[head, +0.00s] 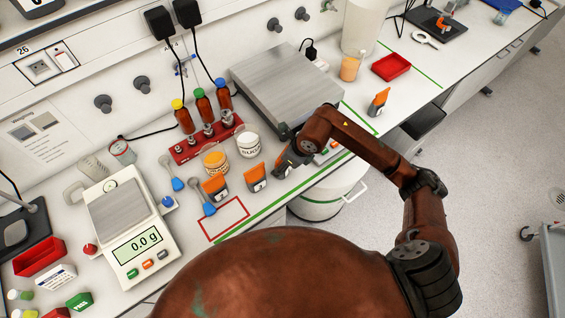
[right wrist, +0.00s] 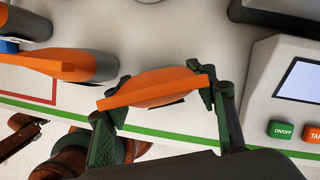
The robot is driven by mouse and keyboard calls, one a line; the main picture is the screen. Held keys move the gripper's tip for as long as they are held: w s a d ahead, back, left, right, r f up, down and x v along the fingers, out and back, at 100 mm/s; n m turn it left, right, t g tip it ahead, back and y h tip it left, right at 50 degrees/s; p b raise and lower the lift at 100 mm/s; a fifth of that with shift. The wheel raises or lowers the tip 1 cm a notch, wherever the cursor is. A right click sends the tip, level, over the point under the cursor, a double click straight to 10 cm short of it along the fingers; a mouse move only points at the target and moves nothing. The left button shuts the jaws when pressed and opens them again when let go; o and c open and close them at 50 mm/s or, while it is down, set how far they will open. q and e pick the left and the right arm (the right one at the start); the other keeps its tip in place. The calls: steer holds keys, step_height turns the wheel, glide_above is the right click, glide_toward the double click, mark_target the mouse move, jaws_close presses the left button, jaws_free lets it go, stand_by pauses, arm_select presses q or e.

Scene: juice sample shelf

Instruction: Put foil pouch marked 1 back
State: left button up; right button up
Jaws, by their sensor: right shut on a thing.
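My right gripper (head: 284,167) is shut on an orange foil pouch (right wrist: 155,86), seen edge-on between its fingers in the right wrist view. The held pouch's number is not visible, and the gripper largely hides it in the head view. Two orange-and-grey pouches stand just left of the gripper, one close (head: 256,178) and one farther left (head: 215,187). Another orange pouch (head: 378,102) stands alone at the right. Their marks are too small to read surely. A red outlined rectangle (head: 203,222) on the bench is empty, left of the gripper. My left gripper is not in view.
A large scale (head: 280,85) stands behind the gripper. A red rack (head: 207,141) with brown bottles and two jars are behind the pouches. Blue spoons lie left of them, beside a small balance (head: 118,208). A green line (head: 305,185) runs along the bench front.

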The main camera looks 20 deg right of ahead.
steer(key=o, duration=1.5)
steer(key=v, duration=1.2)
steer(key=shift+s, duration=0.1)
